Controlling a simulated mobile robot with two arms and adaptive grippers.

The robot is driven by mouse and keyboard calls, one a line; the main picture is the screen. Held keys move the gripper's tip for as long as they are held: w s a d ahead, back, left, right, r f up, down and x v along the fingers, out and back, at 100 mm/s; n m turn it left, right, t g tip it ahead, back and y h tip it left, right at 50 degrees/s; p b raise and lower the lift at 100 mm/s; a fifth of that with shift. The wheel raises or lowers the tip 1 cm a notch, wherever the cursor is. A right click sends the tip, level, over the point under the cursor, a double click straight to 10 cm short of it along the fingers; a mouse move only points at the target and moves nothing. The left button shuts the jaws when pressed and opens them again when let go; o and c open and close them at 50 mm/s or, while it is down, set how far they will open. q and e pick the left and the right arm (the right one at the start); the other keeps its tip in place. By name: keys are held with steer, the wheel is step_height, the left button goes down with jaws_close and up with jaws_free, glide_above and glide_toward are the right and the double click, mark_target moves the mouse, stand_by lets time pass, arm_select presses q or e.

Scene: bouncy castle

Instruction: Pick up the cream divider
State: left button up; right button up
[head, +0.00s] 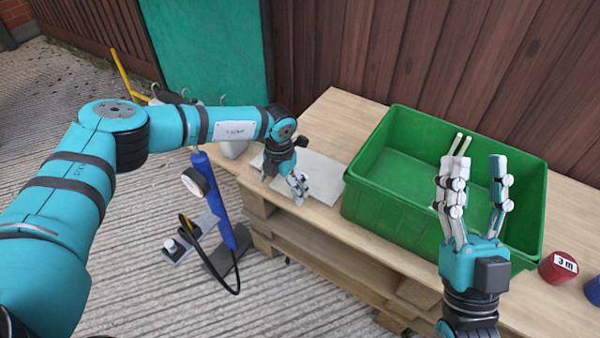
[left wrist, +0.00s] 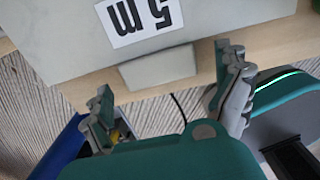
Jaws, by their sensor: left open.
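The cream divider (head: 322,178) looks like a pale flat board lying on the wooden pallet table, left of the green crate. In the left wrist view the pale board (left wrist: 60,45) fills the top and bears a white "5 m" label. A pale block-like tab (left wrist: 158,69) sticks out from its near edge. My left gripper (head: 298,188) is open at the board's front edge, and partly hides it. In the left wrist view my left gripper (left wrist: 166,92) has its fingers on either side of the tab, with visible gaps. My right gripper (head: 475,185) is open in front of the crate.
The green crate (head: 352,205) stands on the pallet table (head: 335,115), close to the board's right. A red "3 m" item (head: 558,267) and a blue item (head: 593,290) lie at the right. A blue pump (head: 215,195) stands on the ground, left of the table.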

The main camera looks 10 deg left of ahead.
arm_select(q)
steer(key=c, duration=1.3)
steer(key=shift+c, duration=0.2)
steer(key=shift+r, duration=0.1)
